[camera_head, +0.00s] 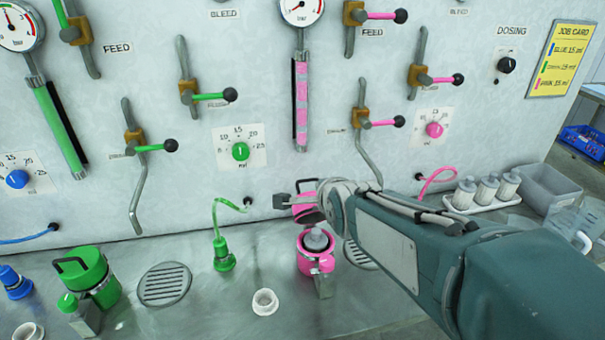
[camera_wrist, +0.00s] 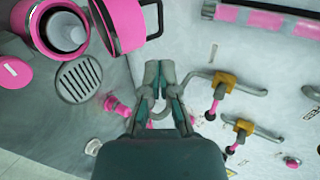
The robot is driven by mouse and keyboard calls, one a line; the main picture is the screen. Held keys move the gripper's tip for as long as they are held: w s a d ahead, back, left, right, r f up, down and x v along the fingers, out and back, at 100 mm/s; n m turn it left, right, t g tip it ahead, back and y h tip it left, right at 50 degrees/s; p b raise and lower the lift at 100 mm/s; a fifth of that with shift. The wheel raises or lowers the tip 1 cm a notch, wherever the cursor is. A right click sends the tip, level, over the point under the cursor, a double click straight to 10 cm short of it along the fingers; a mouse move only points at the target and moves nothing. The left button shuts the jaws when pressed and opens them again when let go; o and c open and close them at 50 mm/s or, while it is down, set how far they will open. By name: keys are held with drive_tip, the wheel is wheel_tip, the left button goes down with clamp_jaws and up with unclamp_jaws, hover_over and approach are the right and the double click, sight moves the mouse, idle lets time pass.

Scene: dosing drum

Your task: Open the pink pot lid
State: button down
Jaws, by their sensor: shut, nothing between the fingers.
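The pink pot (camera_head: 306,262) stands on the steel counter below the panel, and it also shows at the upper left of the wrist view (camera_wrist: 38,32). Its mouth is uncovered, with a grey bottle-like item (camera_head: 317,240) inside. The pink lid (camera_head: 305,212), with a dark handle, is tilted up behind the mouth; in the wrist view the lid (camera_wrist: 126,22) stands beside the pot. My gripper (camera_wrist: 160,68) is shut and empty, just beside the lid's handle. In the head view my arm partly hides the lid; whether the fingers touch it I cannot tell.
A green pot (camera_head: 92,272) with its lid on stands at left. A green nozzle (camera_head: 224,258) and a white cup (camera_head: 265,302) stand between the pots. Levers and pink valves (camera_head: 380,123) jut from the panel. White bottles (camera_head: 488,190) and a grey bin (camera_head: 550,186) are at right.

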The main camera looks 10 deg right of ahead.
sight(308, 181)
drive_tip(key=x, duration=1.1)
drive_tip(key=shift+w+f, duration=0.2)
drive_tip(key=shift+w, duration=0.15)
drive_tip(key=shift+w+f+g, duration=0.25)
drive_tip(key=shift+w+g, duration=0.75)
drive_tip(key=shift+w, duration=0.3)
drive_tip(key=shift+w+f+g, duration=0.55)
drive_tip(key=shift+w+g, duration=0.15)
drive_tip(key=shift+w, duration=0.15)
drive_tip(key=shift+w+f+g, duration=0.5)
drive_tip(key=shift+w+g, duration=0.2)
drive_tip(key=shift+w, duration=0.2)
